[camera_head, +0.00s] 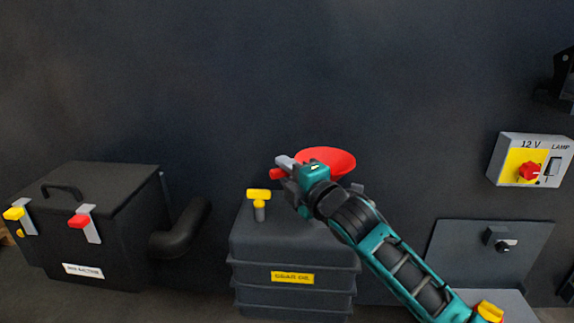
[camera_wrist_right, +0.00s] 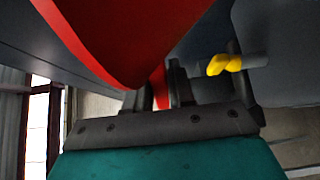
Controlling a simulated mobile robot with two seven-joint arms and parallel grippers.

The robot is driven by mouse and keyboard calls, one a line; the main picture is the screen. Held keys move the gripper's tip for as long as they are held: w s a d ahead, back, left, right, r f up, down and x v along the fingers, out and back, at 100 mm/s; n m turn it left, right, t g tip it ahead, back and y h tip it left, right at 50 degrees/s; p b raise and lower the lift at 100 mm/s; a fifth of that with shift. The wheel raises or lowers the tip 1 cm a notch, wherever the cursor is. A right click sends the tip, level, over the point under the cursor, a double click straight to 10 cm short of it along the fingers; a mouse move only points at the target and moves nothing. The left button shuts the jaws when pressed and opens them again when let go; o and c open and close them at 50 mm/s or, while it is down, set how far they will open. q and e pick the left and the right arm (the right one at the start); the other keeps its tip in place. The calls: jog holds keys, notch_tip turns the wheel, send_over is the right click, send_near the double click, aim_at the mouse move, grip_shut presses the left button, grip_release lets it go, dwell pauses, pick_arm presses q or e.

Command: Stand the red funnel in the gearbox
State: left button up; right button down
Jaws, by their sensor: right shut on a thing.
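The red funnel (camera_head: 328,160) is held by my right gripper (camera_head: 284,174) above the gearbox, its wide mouth up and slightly tilted. In the right wrist view the funnel (camera_wrist_right: 130,40) fills the upper left, and my right gripper (camera_wrist_right: 160,92) is shut on its lower part. The gearbox (camera_head: 250,250) is a dark ribbed box with a yellow "GEAR OIL" label. A yellow-handled dipstick (camera_head: 259,197) stands at its top left; its yellow handle also shows in the right wrist view (camera_wrist_right: 225,64). The gearbox's opening is hidden behind my right arm. My left gripper is out of view.
A dark box (camera_head: 100,225) with red and yellow latches stands at left, with a black pipe (camera_head: 182,230) beside it. A "12 V LAMP" switch panel (camera_head: 528,160) is at right, above a grey plate (camera_head: 485,255) with a lock. The wall above the gearbox is clear.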

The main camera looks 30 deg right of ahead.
jog(key=shift+f+b, duration=1)
jog(key=shift+f, duration=1.35)
jog(key=c, duration=0.9)
grip_release()
jog(key=s, duration=0.4)
jog(key=s+d, duration=0.1)
jog(key=s, duration=0.8)
jog(key=shift+d, duration=0.2)
jog(key=s+a+f+m+g, duration=0.2)
jog(key=s+a+f+m, duration=0.1)
jog(key=f, duration=0.6)
jog(key=s+a+f+m+g, duration=0.2)
jog(key=s+f+m, duration=0.3)
jog(key=f+m, duration=0.3)
jog(key=s+a+f+m+g, duration=0.3)
jog(key=s+a+f+m, duration=0.1)
jog(key=f, duration=0.8)
jog(key=shift+s+a+f+m+p, duration=0.2)
jog(key=shift+s+a+m+p, duration=0.2)
jog(key=shift+m, duration=0.4)
